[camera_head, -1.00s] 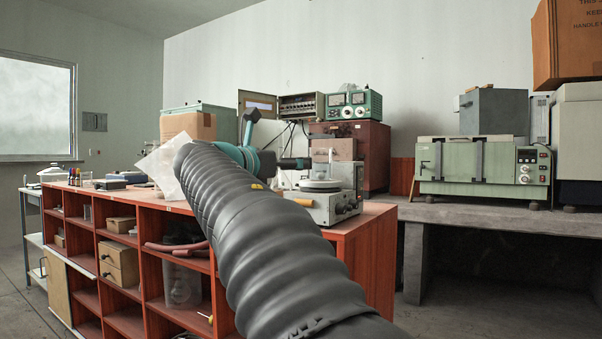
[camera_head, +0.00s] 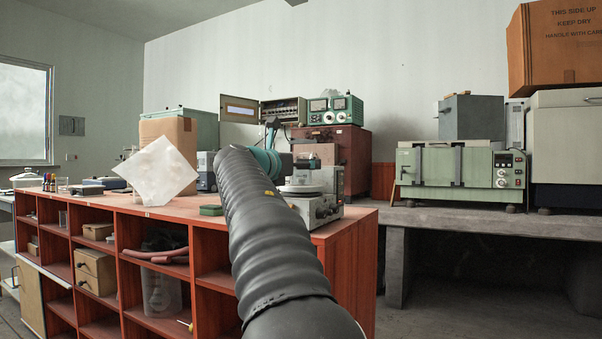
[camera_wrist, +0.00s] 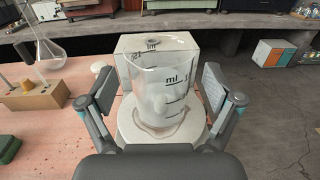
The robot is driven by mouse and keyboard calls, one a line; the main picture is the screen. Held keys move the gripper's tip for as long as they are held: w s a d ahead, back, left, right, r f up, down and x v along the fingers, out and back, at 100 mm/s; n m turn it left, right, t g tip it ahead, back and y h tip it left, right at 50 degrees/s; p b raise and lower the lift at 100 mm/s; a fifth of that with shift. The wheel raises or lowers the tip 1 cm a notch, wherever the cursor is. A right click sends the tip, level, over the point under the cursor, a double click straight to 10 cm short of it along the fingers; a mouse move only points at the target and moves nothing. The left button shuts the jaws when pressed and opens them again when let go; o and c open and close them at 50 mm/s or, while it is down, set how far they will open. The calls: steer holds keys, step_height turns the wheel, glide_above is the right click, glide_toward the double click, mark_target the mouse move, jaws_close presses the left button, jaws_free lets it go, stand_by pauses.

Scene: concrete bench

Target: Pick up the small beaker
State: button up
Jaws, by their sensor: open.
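A clear glass beaker (camera_wrist: 163,90) with dark ml markings stands upright on the round white top plate (camera_wrist: 140,133) of a stirrer in the wrist view. My gripper (camera_wrist: 158,88) is open, with one finger on each side of the beaker. Gaps show between the fingers and the glass, so it is not held. In the head view the stirrer (camera_head: 325,208) stands at the near right end of the red cabinet top.
In the wrist view, a flask (camera_wrist: 48,55) and a wooden block (camera_wrist: 35,95) stand at left. Open floor lies at right.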

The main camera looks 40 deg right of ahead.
steer(key=shift+w+d, duration=0.1)
steer(key=shift+d, duration=0.35)
steer(key=c, duration=1.4)
steer(key=shift+o, duration=0.2)
steer(key=shift+r, duration=0.1)
